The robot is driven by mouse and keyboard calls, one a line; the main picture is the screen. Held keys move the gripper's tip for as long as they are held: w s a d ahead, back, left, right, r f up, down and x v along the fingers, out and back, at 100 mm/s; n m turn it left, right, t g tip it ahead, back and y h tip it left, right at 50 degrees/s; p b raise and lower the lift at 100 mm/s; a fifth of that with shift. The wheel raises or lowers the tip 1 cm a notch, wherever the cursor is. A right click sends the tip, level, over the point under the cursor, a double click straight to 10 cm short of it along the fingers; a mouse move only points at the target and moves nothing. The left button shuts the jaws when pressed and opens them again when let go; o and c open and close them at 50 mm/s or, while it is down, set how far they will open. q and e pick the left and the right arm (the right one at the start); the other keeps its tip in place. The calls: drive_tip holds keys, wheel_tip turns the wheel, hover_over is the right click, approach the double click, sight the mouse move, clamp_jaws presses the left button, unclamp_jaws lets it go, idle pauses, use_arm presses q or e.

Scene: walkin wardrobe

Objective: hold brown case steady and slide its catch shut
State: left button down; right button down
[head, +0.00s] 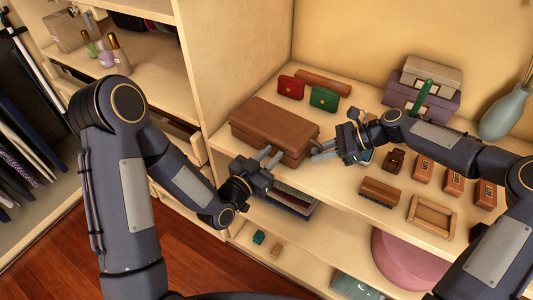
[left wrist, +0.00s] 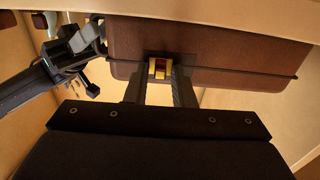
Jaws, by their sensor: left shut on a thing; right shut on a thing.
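The brown case (head: 272,128) lies closed on the shelf. It also fills the top of the left wrist view (left wrist: 215,50), where the picture looks turned over. Its small gold catch (left wrist: 160,68), with a red patch showing, sits on the front seam. My left gripper (head: 275,158) is at the case's front, its two fingers on either side of the catch in the left wrist view (left wrist: 158,88), shut on it. My right gripper (head: 316,152) is shut on the case at its right end. The catch is hidden in the head view.
Behind the case stand a red purse (head: 290,87) and a green purse (head: 324,98). A brush (head: 380,192), a wooden tray (head: 432,216) and several small orange-brown boxes (head: 454,182) lie to the right. A tall divider panel (head: 232,60) rises at left.

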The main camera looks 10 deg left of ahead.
use_arm(q)
drive_tip(key=c, duration=1.5)
unclamp_jaws()
use_arm(e)
drive_tip(key=shift+s+f, duration=0.1)
use_arm(q)
drive_tip(key=v, duration=1.2)
use_arm(e)
drive_tip(key=c, duration=1.3)
unclamp_jaws()
drive_tip(key=shift+o, duration=0.2)
